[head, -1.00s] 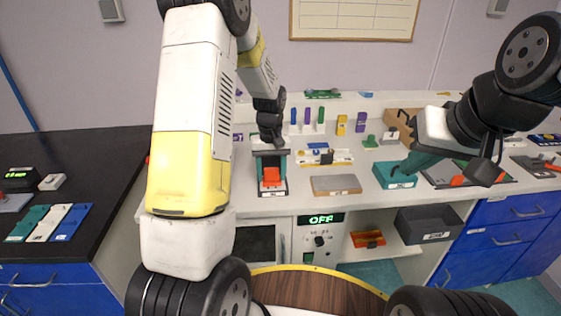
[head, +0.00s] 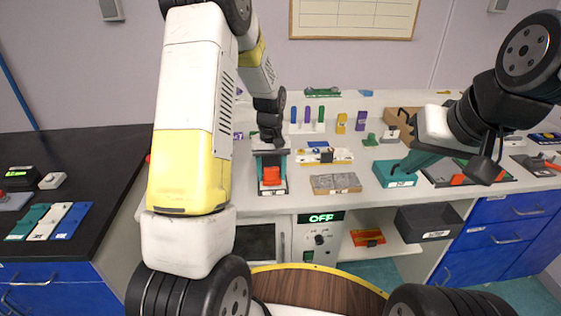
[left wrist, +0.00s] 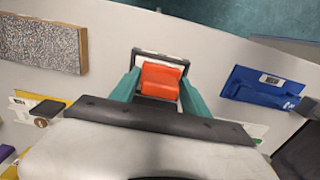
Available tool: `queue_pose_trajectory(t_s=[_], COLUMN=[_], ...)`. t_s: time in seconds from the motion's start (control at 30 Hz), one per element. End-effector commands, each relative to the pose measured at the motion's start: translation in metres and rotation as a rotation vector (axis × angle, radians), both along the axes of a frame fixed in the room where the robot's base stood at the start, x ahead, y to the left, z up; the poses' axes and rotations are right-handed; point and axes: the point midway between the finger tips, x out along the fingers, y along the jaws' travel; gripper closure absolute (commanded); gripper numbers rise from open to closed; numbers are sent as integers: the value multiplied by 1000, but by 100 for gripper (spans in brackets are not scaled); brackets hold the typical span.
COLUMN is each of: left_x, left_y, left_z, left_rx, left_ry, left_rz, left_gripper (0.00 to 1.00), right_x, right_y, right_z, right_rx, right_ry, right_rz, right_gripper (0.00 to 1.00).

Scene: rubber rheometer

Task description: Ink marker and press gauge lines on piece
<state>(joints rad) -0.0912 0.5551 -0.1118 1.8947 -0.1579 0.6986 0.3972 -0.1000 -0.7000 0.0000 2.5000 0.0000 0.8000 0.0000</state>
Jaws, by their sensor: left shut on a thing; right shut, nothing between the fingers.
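An orange-red block (head: 271,175), seemingly the marker, is between the teal fingers of my left gripper (head: 271,165), which is shut on it. In the left wrist view the block (left wrist: 160,80) sits between both fingers, with a pale-rimmed dark stand (left wrist: 160,54) around or below it; whether it touches the stand cannot be told. A speckled plate (head: 335,183) with a tan labelled front lies just right, also at upper left in the wrist view (left wrist: 45,42). A white-and-yellow fixture (head: 328,157) with a black part stands behind it. My right gripper (head: 408,168) is shut and empty by a teal box (head: 393,181).
Several upright coloured pieces (head: 307,120) stand at the bench's back. A blue item (left wrist: 262,88) lies right in the wrist view.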

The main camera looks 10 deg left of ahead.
Motion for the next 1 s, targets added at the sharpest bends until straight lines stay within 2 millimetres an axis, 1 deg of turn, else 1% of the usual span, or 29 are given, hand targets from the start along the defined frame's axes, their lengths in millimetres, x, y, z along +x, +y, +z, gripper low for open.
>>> queue_pose_trajectory(t_s=[0.23,0.37,1.0], left_x=[-1,-1,0], left_y=[0,0,0], left_z=[-2,2,54], left_rx=[0,0,0], left_ry=[3,2,-1], left_rz=[0,0,0], left_gripper=[72,72,72], right_x=[0,0,0], right_y=[0,0,0], right_z=[0,0,0], right_rx=[0,0,0], right_ry=[0,0,0], right_rz=[0,0,0], right_gripper=[100,100,100])
